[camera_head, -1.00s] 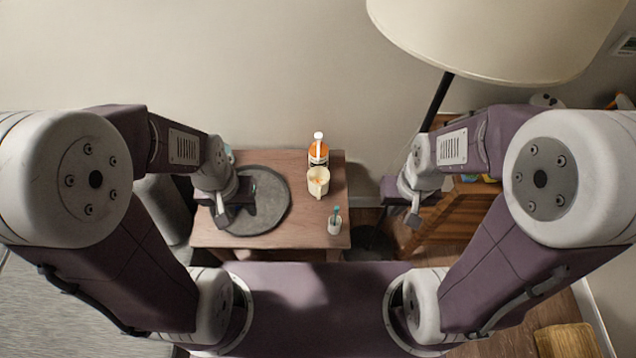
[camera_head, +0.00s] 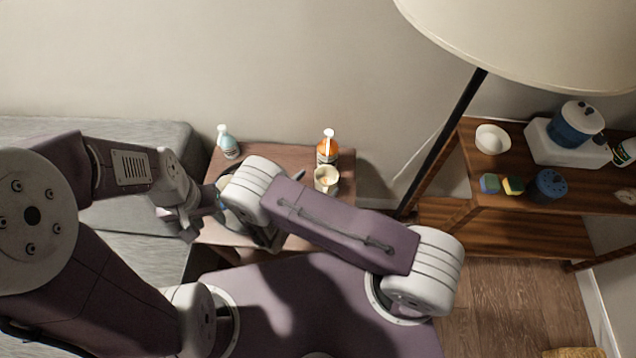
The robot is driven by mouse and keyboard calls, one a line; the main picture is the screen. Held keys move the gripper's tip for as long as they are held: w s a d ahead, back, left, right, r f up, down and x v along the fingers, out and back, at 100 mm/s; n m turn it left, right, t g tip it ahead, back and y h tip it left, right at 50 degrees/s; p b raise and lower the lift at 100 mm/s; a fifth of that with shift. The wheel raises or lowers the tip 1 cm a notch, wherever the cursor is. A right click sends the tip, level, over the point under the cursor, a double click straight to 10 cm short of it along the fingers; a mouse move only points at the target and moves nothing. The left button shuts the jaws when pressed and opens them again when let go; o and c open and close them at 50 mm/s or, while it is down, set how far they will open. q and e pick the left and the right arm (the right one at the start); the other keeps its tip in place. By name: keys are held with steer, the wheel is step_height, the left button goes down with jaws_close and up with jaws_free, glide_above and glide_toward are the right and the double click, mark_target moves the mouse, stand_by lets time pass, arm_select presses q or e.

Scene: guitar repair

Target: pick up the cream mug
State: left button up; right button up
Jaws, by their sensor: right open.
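The cream mug (camera_head: 326,181) stands upright on the small wooden table (camera_head: 345,215), just in front of an orange bottle with a white pump top (camera_head: 327,150). My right arm now lies across the table, its elbow close to the mug's left. My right gripper (camera_head: 268,238) is mostly hidden below that elbow, left of and nearer than the mug; it is open and apart from the mug. My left gripper (camera_head: 188,226) is at the table's left edge, away from the mug; its jaw gap does not show clearly.
A pale blue bottle (camera_head: 228,143) stands at the table's back left. My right arm covers much of the table's middle. A floor lamp (camera_head: 450,120) and a wooden shelf (camera_head: 520,190) with a white bowl (camera_head: 492,139) stand to the right. A grey sofa (camera_head: 110,130) is at left.

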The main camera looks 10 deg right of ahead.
mark_target(331, 169)
steer(key=f, duration=0.1)
steer(key=w+d+f, duration=0.1)
steer(key=f+n, duration=0.1)
steer(key=shift+w+d+f, duration=0.15)
steer(key=shift+d+f, duration=0.05)
steer(key=shift+d, duration=0.05)
steer(key=x, duration=0.5)
steer(key=shift+w, duration=0.35)
steer(key=shift+a+r, duration=0.1)
steer(key=shift+r, duration=0.05)
steer(key=c, duration=2.1)
steer(key=shift+r, duration=0.1)
